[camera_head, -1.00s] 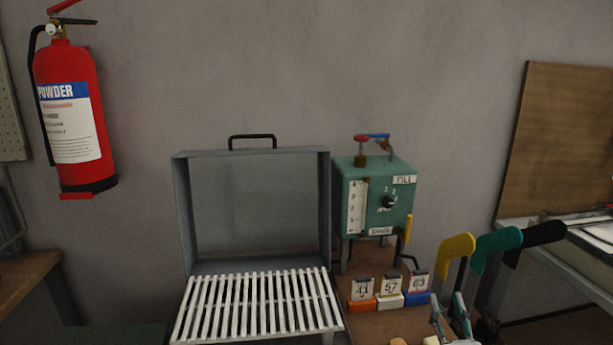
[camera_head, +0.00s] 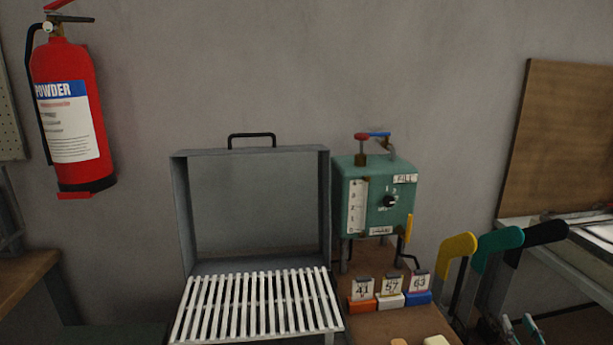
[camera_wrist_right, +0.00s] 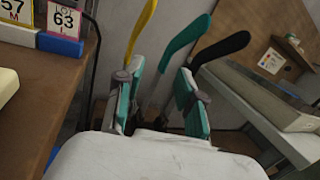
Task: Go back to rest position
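My right gripper (camera_head: 519,326) shows only by its fingertips at the bottom right of the head view, right of the wooden table. In the right wrist view my right gripper (camera_wrist_right: 160,100) has its two teal-padded fingers apart, with nothing between them. The sock boards, one yellow (camera_head: 458,245), one teal (camera_head: 497,241) and one black (camera_head: 537,236), stand behind the fingertips, with their lower parts partly hidden. My left gripper is not in view.
A grey open box with a white slatted rack (camera_head: 258,305) and a green machine (camera_head: 374,197) stand at the back. Number cards (camera_head: 391,287) stand in coloured blocks on the wooden table (camera_head: 395,323). A fire extinguisher (camera_head: 70,115) hangs on the left wall.

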